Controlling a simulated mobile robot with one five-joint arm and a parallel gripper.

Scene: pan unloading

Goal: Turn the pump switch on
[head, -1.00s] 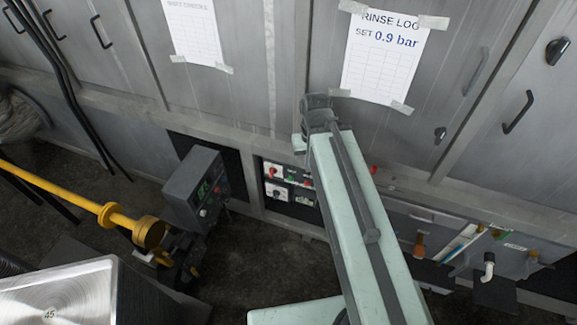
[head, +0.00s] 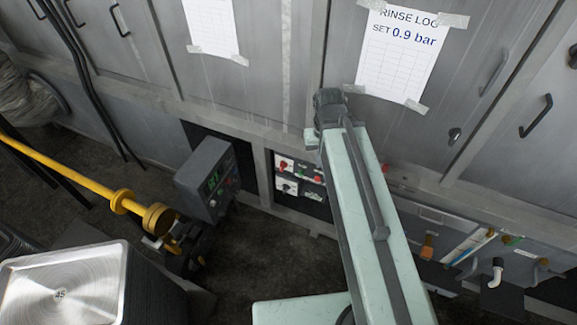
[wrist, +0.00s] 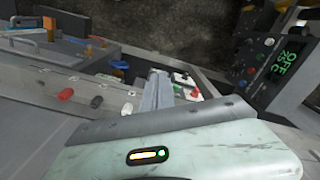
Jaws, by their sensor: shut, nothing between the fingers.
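A dark switch panel (head: 303,203) sits low in the cabinet front in the head view, partly hidden by my arm. It carries a red knob (head: 283,164) and a black knob (head: 288,188) on white plates, and several small coloured parts. The labels are too small to read, so I cannot tell which is the pump switch. My gripper (wrist: 156,88) shows in the wrist view as grey fingers, shut and empty. A white-plated knob (wrist: 181,77) and a red part (wrist: 193,92) lie just right of the fingers; contact is unclear. The head view does not show the fingers.
A grey control box (head: 207,180) with a green display stands left of the panel; in the wrist view its display (wrist: 289,66) reads OFF and 25 C. A yellow pipe (head: 75,178), a metal pan stack (head: 100,255) and valves (head: 497,270) flank the floor area.

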